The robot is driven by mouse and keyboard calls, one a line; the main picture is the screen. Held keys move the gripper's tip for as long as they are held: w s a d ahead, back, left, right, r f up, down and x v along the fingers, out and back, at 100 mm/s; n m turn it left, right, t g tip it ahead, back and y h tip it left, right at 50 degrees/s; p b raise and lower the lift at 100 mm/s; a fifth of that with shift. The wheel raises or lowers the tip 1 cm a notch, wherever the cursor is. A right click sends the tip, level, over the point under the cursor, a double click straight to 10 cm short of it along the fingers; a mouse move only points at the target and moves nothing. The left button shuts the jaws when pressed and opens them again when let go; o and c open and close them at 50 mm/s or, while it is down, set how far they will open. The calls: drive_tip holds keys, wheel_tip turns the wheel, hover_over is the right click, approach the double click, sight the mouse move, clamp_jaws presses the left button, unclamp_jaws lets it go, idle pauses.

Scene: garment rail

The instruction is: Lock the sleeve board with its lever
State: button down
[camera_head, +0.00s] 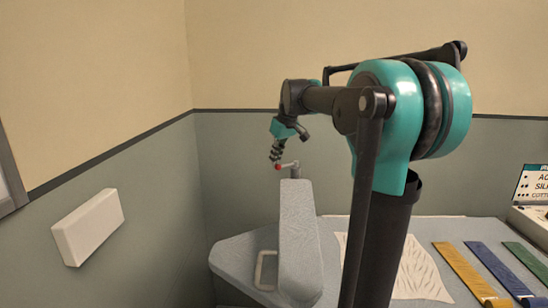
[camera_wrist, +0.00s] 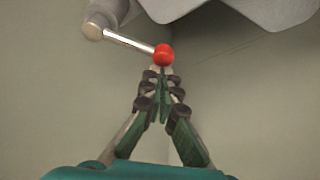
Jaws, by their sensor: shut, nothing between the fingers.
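The sleeve board (camera_head: 299,238) is a grey padded board standing over the ironing table (camera_head: 236,252) in the head view. Its lever (camera_head: 288,164) is a short metal rod with a red ball knob, at the board's far end. In the wrist view the lever (camera_wrist: 128,43) runs from a round pivot at upper left to the red knob (camera_wrist: 163,55). My gripper (camera_head: 276,160) is shut and empty, with its fingertips close to the knob. In the wrist view the fingertips (camera_wrist: 162,72) meet just below the knob; I cannot tell whether they touch it.
A pale cloth (camera_head: 420,272) lies on the table, partly behind my arm. Yellow (camera_head: 464,270), blue (camera_head: 497,268) and green (camera_head: 527,262) strips lie at right beside a labelled box (camera_head: 532,190). A white box (camera_head: 88,227) is on the left wall.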

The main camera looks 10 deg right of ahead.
drive_tip(key=s+n, duration=0.1)
drive_tip(key=n, duration=0.1)
drive_tip(key=s+d+n+g+y, duration=0.1)
drive_tip(key=s+n, duration=0.1)
drive_tip(key=shift+d+n, duration=0.2)
drive_tip(key=shift+n, duration=0.1)
drive_tip(key=s+d+n, duration=0.1)
drive_tip(key=n+g, duration=0.1)
drive_tip(key=n, duration=0.1)
drive_tip(key=shift+s+d+n+y, duration=0.3)
drive_tip(key=shift+s+d, duration=0.6)
drive_tip(key=shift+d, duration=0.4)
drive_tip(key=a+r, duration=0.2)
drive_tip(key=a, duration=0.2)
drive_tip(key=w+v, duration=0.1)
drive_tip(key=v, duration=0.8)
drive_tip(key=shift+d, duration=0.4)
drive_tip(key=shift+r, duration=0.1)
